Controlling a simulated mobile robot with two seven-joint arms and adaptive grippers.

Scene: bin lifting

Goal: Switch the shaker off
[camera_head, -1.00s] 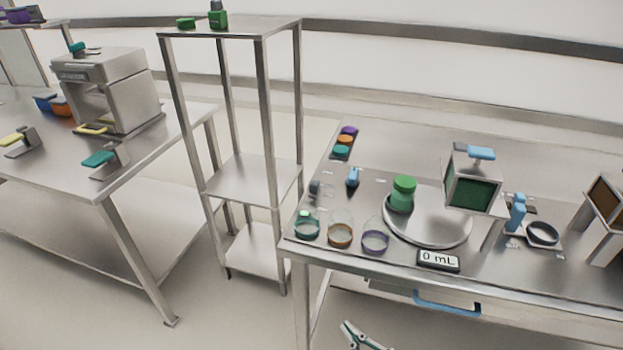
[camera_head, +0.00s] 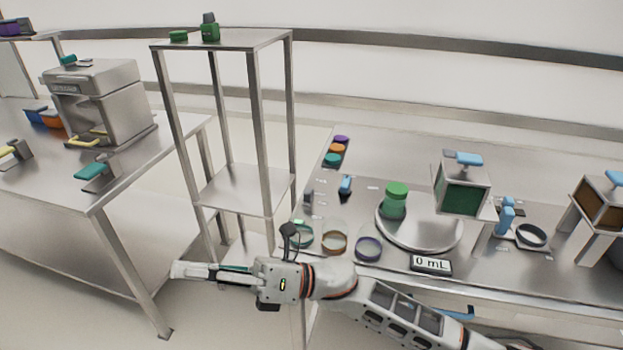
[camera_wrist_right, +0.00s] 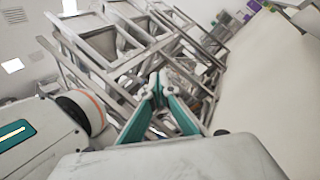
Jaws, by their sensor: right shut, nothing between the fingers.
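A round silver plate (camera_head: 440,238) on the right bench looks like the shaker, though I cannot be sure. A green jar with a green lid (camera_head: 396,200) stands on it. A small blue lever switch (camera_head: 346,185) stands on the bench left of the plate; which device it controls I cannot tell. My right gripper (camera_head: 178,270) points left, in front of the bench and away from plate and switch. Its teal fingers also show in the right wrist view (camera_wrist_right: 158,90), shut and empty. My left gripper is not in view.
The right bench (camera_head: 400,165) carries coloured rings, a 0 mL display (camera_head: 430,264), a green-fronted box (camera_head: 462,190) and another blue lever (camera_head: 505,215). A tall metal rack (camera_head: 240,187) stands to the left, with a floor gap beside the left bench (camera_head: 125,190).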

